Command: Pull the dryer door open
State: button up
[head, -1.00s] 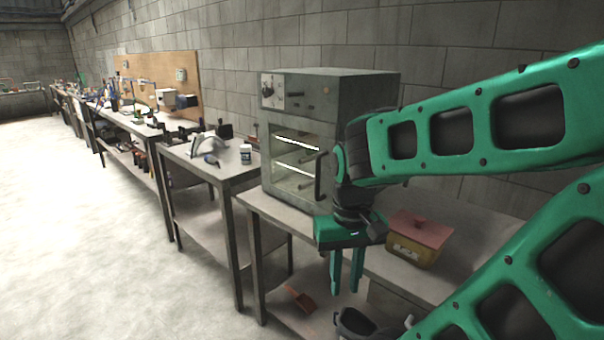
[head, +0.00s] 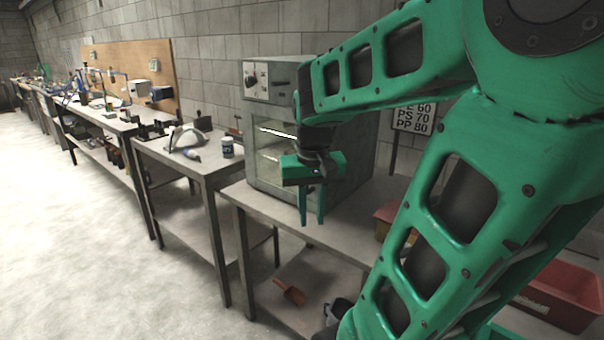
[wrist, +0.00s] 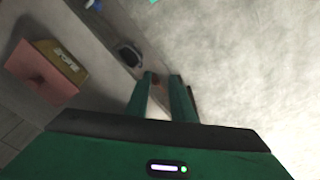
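The dryer (head: 268,84) is a grey box with a control panel on top and a glass door (head: 268,150), standing on the workbench. The door looks shut; its right side and its handle are hidden behind my arm and gripper. My gripper (head: 312,218) points down in front of the dryer's right part in the head view. Its two green fingers are apart with nothing between them. The wrist view also shows the fingers (wrist: 162,88) with a gap between them. I cannot tell whether the gripper touches the dryer.
A yellow box with a red lid (wrist: 50,65) is on the bench, partly hidden by my arm in the head view. A red scoop (head: 290,291) lies on the lower shelf. The floor (head: 80,240) at left is clear.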

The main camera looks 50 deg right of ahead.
jog(key=w+d+r+m+t+h, duration=0.1)
jog(key=w+d+r, duration=0.3)
jog(key=w+d, duration=0.4)
jog(key=w+d+r+m+t+h, duration=0.1)
jog(key=w+d+r+m, duration=0.1)
jog(key=w+d+r, duration=0.4)
jog(key=x, duration=0.9)
jog(key=w+d+x, duration=0.1)
jog(key=x, duration=0.3)
jog(key=shift+d+r, duration=0.1)
jog(key=shift+d, duration=0.05)
grip_shut()
